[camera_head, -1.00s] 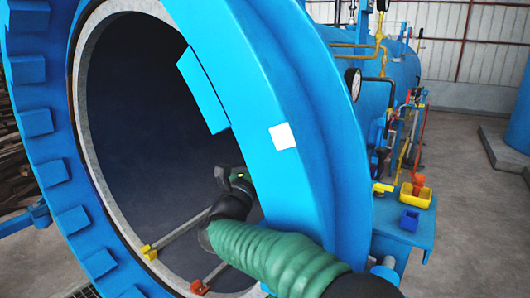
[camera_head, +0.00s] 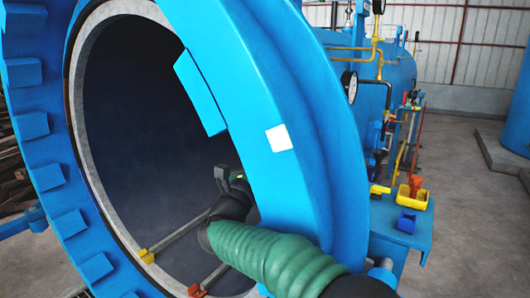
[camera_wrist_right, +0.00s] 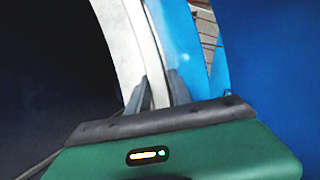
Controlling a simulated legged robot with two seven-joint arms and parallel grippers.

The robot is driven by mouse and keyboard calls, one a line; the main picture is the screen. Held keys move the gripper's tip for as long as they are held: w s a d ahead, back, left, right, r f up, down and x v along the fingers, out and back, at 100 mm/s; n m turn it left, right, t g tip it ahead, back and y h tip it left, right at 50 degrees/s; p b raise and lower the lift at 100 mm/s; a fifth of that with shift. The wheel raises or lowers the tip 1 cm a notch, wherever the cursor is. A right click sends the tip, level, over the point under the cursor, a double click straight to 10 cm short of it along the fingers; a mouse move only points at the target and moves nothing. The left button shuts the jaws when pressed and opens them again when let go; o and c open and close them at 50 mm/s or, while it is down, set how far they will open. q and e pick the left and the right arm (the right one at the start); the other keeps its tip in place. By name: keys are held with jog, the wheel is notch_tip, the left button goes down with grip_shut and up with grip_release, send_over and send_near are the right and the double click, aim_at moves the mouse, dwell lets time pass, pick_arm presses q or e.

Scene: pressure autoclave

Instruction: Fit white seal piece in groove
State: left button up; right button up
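In the right wrist view, a pale, curved seal strip (camera_wrist_right: 151,52) runs along a broader whitish ring face (camera_wrist_right: 126,42). My right gripper (camera_wrist_right: 159,86) has its two dark fingers apart, one on each side of the strip's lower part. I cannot tell whether they touch it. In the head view, my right gripper (camera_head: 233,179) is inside the round opening, by the right-hand rim, and its fingertips are partly hidden by the blue rim. A whitish-grey ring (camera_head: 83,130) lines the opening on the left. My left gripper is not in view.
The thick blue rim (camera_head: 270,75) stands close beside my right arm. Yellow (camera_head: 146,256) and orange-red (camera_head: 196,291) blocks with rods sit low in the opening. Open floor lies to the right.

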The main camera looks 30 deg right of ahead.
jog(key=shift+s+a+b, duration=0.35)
jog(key=shift+a+b, duration=0.45)
jog(key=shift+a, duration=0.1)
jog(key=shift+c, duration=0.4)
grip_shut()
jog(key=shift+w+d+b, duration=0.2)
jog(key=shift+d+b, duration=0.1)
jog(key=shift+d, duration=0.15)
jog(key=shift+w+d+b, duration=0.2)
jog(key=shift+d+b, duration=0.1)
jog(key=shift+d, duration=0.15)
dwell(0.9)
jog(key=shift+o, duration=0.4)
grip_release()
jog(key=shift+a+f+b, duration=0.1)
jog(key=shift+a+b, duration=0.05)
jog(key=shift+b, duration=0.2)
jog(key=shift+s+a, duration=0.1)
jog(key=shift+s, duration=0.05)
